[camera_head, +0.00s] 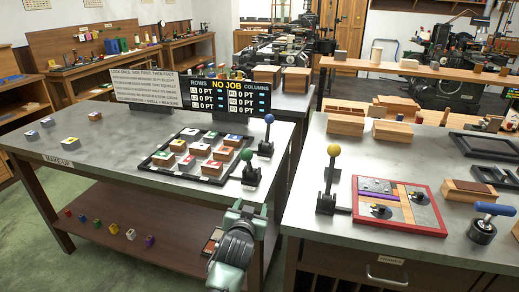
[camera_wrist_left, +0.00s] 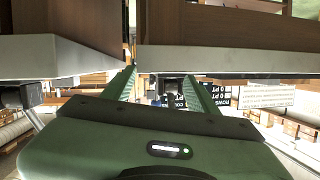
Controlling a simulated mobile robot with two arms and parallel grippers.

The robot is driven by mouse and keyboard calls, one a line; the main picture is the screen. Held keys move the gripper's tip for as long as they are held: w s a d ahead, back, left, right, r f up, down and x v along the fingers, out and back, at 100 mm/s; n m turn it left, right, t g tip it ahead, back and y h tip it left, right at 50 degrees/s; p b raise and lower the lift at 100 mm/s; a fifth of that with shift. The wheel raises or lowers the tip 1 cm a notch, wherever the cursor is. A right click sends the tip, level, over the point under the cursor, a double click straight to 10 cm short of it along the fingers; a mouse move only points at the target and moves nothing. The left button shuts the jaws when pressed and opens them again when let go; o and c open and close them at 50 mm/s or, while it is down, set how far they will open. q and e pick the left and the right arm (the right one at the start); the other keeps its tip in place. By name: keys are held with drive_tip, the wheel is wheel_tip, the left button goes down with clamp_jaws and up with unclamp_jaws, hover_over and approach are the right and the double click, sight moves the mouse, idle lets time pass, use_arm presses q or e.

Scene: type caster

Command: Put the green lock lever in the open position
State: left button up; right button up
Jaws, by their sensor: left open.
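The green lock lever (camera_head: 247,156) has a green ball knob on a black base near the right edge of the left metal table. Its knob stands up, tilted slightly left. My left gripper (camera_head: 240,207) is in front of and below the lever, apart from it, at the table's front right corner. In the left wrist view the two green fingers (camera_wrist_left: 162,88) are spread apart. A small dark shape (camera_wrist_left: 172,86) shows between them in the distance; I cannot tell what it is. My right gripper is not in view.
A blue-knobbed lever (camera_head: 267,134) stands behind the green one. A framed grid of colored blocks (camera_head: 200,153) lies to its left. On the right table are a yellow-knobbed lever (camera_head: 331,176) and a red-framed board (camera_head: 400,206). A narrow gap separates the tables.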

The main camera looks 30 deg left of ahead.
sight(246, 158)
use_arm(q)
drive_tip(key=w+a+r+y, duration=0.1)
drive_tip(key=r, duration=0.3)
drive_tip(key=w+a+r+n+t, duration=0.1)
drive_tip(key=r, duration=0.2)
drive_tip(key=w+a+r+n+t+y, duration=0.1)
drive_tip(key=w+a+r, duration=0.1)
drive_tip(key=r, duration=0.2)
drive_tip(key=shift+a+r+y, duration=0.1)
drive_tip(key=shift+r+y, duration=0.2)
drive_tip(key=shift+r, duration=0.05)
drive_tip(key=shift+w+r, duration=0.25)
drive_tip(key=x, duration=0.7)
drive_tip(key=shift+w+a+r+p, duration=0.15)
drive_tip(key=shift+w+a+p, duration=0.05)
drive_tip(key=shift+p, duration=0.2)
clamp_jaws()
